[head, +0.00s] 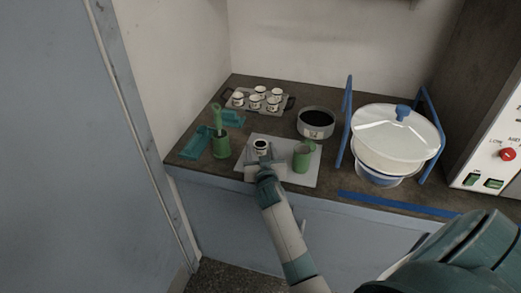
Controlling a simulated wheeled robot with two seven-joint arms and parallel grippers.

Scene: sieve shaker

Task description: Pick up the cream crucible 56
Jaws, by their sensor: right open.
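A small cream crucible (261,146) with a dark inside and dark marking stands upright on a pale square mat (308,180). My right gripper (262,158) is open just in front of this crucible, at its near side, and partly covers its lower part. I cannot tell whether the fingers touch it. Several similar cream crucibles stand on a tray (229,105) at the back left. The numbers are too small to read, so I cannot tell which one is 56. My left gripper is not in view.
A green mug (303,157) stands on the mat, right of my gripper. A green holder (221,146) with a handled tool is to the left. Behind is a round metal pan (316,122). A lidded white sieve stack (395,135) stands right between blue posts.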

